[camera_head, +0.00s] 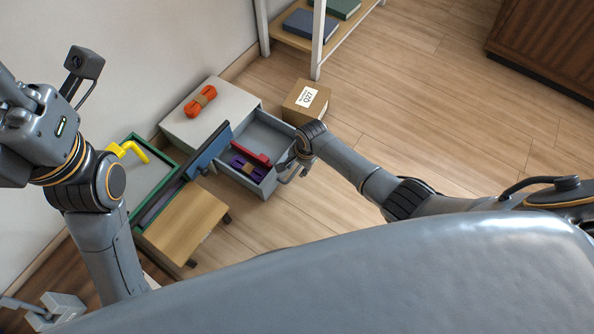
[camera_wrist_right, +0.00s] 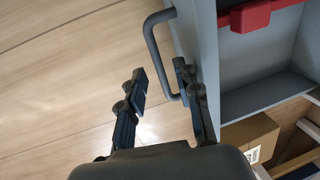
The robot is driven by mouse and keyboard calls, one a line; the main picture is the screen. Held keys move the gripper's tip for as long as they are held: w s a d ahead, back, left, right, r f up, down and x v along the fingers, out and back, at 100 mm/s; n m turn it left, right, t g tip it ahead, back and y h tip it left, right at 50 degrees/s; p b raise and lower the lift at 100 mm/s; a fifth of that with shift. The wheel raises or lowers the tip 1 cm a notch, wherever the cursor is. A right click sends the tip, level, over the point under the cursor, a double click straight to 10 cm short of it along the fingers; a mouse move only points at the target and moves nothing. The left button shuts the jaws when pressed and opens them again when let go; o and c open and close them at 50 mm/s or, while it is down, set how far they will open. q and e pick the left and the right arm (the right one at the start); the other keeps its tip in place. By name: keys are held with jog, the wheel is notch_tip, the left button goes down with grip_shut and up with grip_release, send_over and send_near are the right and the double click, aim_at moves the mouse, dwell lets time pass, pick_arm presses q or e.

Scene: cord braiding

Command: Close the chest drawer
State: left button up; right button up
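The white-topped chest (camera_head: 200,122) stands against the wall. Its grey drawer (camera_head: 268,128) is pulled out toward the right. In it lie a red object (camera_head: 252,153) and a dark purple bundle (camera_head: 246,170). In the right wrist view, the drawer's front (camera_wrist_right: 204,45) carries a dark bar handle (camera_wrist_right: 153,45). My right gripper (camera_head: 287,167) is at the drawer's front. Its fingers (camera_wrist_right: 160,80) are apart, with the handle's near end between them; contact cannot be told. My left gripper (camera_head: 35,125) is at the left edge, with its fingers not clear.
An orange cord bundle (camera_head: 201,100) lies on the chest. A labelled cardboard box (camera_head: 291,98) stands just beyond the drawer. A blue panel (camera_head: 208,152), a green-rimmed tray (camera_head: 138,142) and a wooden-topped piece (camera_head: 185,220) crowd the drawer's left. Open floor (camera_head: 420,110) lies to the right.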

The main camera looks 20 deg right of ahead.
jog(key=shift+a+f, duration=0.1)
jog(key=shift+f, duration=0.3)
grip_shut()
jog(key=shift+w, duration=0.15)
